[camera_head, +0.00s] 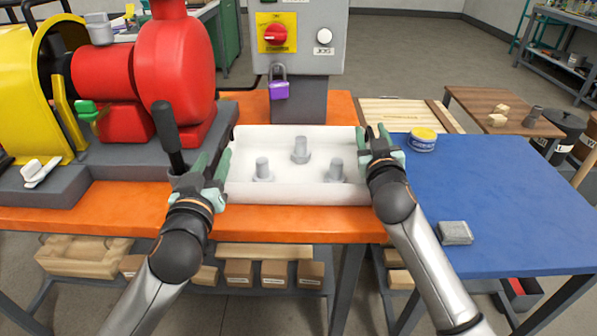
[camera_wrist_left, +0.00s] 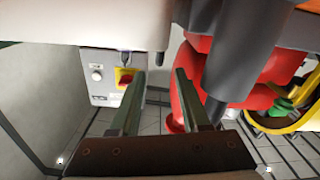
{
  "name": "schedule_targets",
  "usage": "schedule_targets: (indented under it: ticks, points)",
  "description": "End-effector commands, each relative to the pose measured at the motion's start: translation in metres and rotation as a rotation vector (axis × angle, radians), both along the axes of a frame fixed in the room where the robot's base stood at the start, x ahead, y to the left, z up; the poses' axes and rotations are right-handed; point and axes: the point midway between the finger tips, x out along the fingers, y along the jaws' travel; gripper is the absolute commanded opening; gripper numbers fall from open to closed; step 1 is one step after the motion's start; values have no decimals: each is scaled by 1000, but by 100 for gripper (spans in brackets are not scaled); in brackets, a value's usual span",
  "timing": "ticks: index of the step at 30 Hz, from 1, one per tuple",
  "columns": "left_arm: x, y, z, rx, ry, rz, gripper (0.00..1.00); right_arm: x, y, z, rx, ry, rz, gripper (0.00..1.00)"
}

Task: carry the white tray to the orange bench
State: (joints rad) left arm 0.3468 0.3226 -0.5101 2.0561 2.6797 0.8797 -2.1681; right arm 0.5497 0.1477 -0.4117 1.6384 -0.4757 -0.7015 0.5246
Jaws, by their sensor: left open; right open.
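The white tray (camera_head: 297,195) appears to rest on the orange bench (camera_head: 290,222), level, near its front edge. It holds three grey metal pegs with round bases, one of them (camera_head: 300,150) at the middle back. My left gripper (camera_head: 212,165) is open at the tray's left end. My right gripper (camera_head: 377,140) is open at the tray's right end. Neither is shut on the tray, and contact cannot be told. In the left wrist view my left gripper's open fingers (camera_wrist_left: 161,75) have nothing clearly between them; the tray (camera_wrist_left: 125,22) shows as a pale shape above.
A red pump (camera_head: 175,75) with a black lever (camera_head: 166,138) stands close to my left gripper. A grey control box (camera_head: 300,40) with a purple padlock (camera_head: 279,90) stands behind the tray. The blue table (camera_head: 500,190) at right has a yellow-lidded tin (camera_head: 422,140) and a grey block (camera_head: 455,233).

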Motion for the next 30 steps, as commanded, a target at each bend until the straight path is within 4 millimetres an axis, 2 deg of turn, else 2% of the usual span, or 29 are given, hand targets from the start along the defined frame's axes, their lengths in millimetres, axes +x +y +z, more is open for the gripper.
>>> schedule_targets:
  ticks: [4,11,14,24,30]
  points:
    - [-16,0,0,1,1,-1,46,0,0,0,0,0,0,46]
    - [-23,1,0,-1,1,1,46,-7,0,0,1,-1,1,46]
    - [-23,1,0,-1,1,1,46,-18,1,-1,2,0,1,46]
    - [-23,1,0,-1,0,0,46,-80,3,-1,2,1,2,46]
    - [-22,1,0,-1,0,0,46,-108,3,-1,1,1,1,46]
